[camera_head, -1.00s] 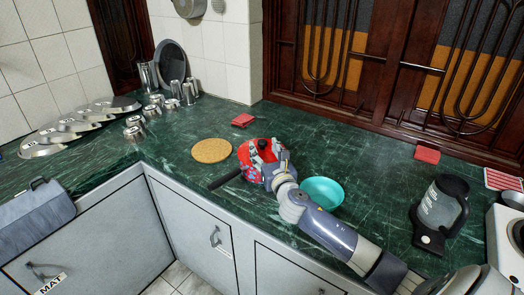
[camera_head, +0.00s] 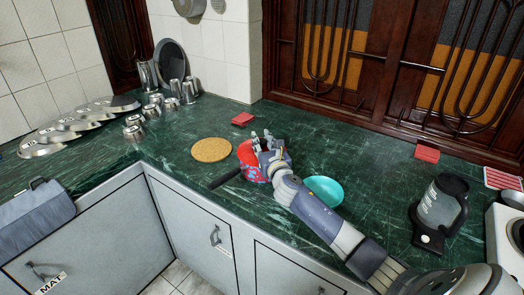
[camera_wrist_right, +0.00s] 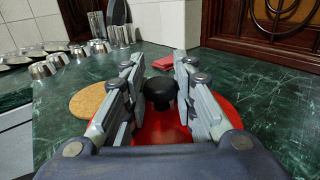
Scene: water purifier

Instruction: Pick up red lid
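The red lid (camera_head: 245,150) sits on a red patterned pan (camera_head: 254,176) with a black handle (camera_head: 225,178), near the counter's front edge. My right gripper (camera_head: 262,138) is over the lid and hides much of it in the head view. In the right wrist view the lid (camera_wrist_right: 150,128) lies beneath the fingers, and its black knob (camera_wrist_right: 160,93) shows between them. The right gripper (camera_wrist_right: 161,68) is open, with a finger on each side of the knob and gaps to it. Whether the fingers touch the lid is unclear. My left gripper is not in view.
A round cork mat (camera_head: 211,150) lies left of the pan and a teal bowl (camera_head: 325,190) right of it, close to my right arm. A red block (camera_head: 242,119) lies behind. Steel cups and plates stand at the back left; a dark jug (camera_head: 441,212) stands right.

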